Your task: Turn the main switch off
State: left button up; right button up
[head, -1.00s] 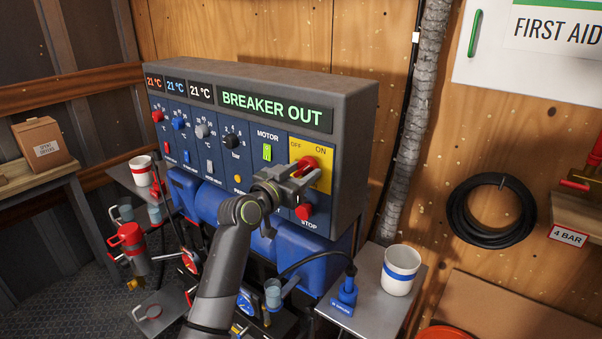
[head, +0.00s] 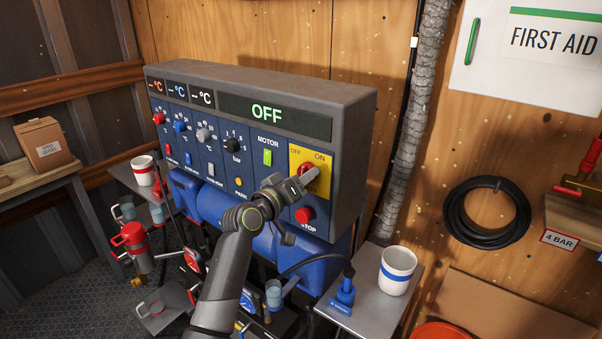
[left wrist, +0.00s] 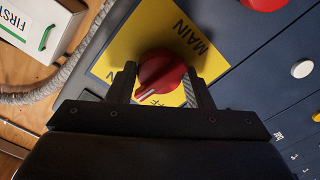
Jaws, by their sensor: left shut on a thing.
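The main switch is a red rotary knob (head: 305,168) on a yellow plate (head: 324,160) marked OFF and ON, at the right end of the control panel. My left gripper (head: 307,181) is at the knob, shut on it and partly hiding it. In the left wrist view the knob (left wrist: 165,72) sits between the two dark fingers, with a white pointer mark on its face. The panel's large display (head: 267,113) reads OFF. The small temperature displays (head: 178,91) show dashes. My right gripper is not in view.
A red STOP button (head: 304,214) sits just below the yellow plate. The green MOTOR switch (head: 267,157) is to its left. A white cup (head: 397,270) and a blue plug (head: 346,288) stand on the side table. A grey hose (head: 408,120) runs down the wall.

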pick_arm(q)
jog(key=n+p, duration=0.6)
jog(key=n, duration=0.4)
jog(key=shift+r, duration=0.15)
jog(key=shift+n, duration=0.3)
dwell(0.3)
jog(key=o, duration=1)
jog(key=shift+s, duration=0.1)
jog(key=b+v, duration=0.3)
jog(key=v, duration=1.4)
jog(key=shift+s+a, duration=0.1)
